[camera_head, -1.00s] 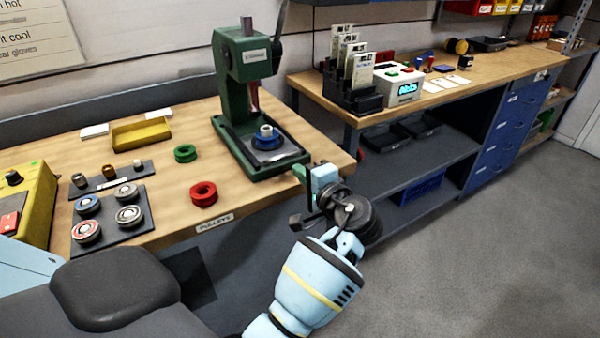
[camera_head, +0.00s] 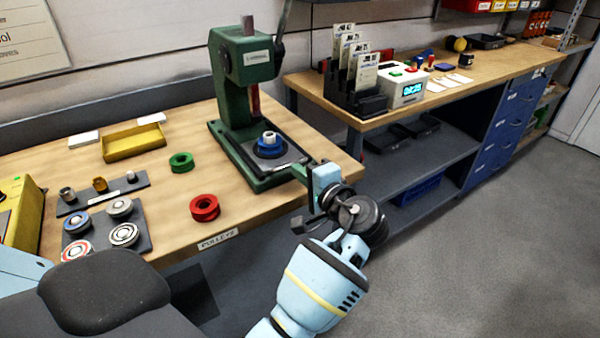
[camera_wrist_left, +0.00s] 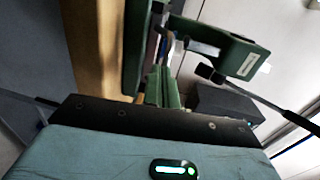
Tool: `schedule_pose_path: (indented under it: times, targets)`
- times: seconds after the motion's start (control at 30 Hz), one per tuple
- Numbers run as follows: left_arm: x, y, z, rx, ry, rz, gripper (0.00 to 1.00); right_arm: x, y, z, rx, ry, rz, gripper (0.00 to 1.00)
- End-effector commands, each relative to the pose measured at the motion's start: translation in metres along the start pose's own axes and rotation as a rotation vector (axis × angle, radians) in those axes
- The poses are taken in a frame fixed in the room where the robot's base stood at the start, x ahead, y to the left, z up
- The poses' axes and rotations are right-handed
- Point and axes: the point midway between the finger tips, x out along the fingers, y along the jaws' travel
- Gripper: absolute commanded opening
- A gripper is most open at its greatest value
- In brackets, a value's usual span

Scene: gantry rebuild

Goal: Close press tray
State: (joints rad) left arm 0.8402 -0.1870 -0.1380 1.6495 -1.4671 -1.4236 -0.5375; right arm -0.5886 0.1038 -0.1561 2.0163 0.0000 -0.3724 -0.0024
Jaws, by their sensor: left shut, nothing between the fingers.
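The green press (camera_head: 243,58) stands upright at the right end of the wooden bench. Its tray (camera_head: 286,164) is low at the front of the base, under the press head, with a dark rim. A blue pulley (camera_head: 269,147) with a pale centre sits on it. My right gripper is not in view.
A red ring (camera_head: 204,208) and a green ring (camera_head: 181,162) lie left of the press. A dark pulley board (camera_head: 148,240) and a yellow tray (camera_head: 134,141) are farther left. A second bench (camera_head: 400,112) stands at right. The floor at right is clear.

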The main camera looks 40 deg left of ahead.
Motion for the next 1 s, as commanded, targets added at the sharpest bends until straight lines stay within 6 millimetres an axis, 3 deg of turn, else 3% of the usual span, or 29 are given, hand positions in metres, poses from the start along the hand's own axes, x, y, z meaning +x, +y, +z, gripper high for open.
schedule_pose_path:
  times: [0.4, 0.73, 1.0]
  targets:
    - [0.003, -0.001, 0.0, 0.0, -0.001, 0.0, 0.0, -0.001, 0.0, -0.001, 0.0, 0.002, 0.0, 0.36]
    - [0.068, -0.012, -0.001, -0.001, -0.002, -0.002, 0.0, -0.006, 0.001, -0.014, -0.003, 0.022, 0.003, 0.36]
    - [0.083, -0.011, -0.001, -0.002, 0.0, 0.0, 0.0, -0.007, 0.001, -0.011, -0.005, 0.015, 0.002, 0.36]
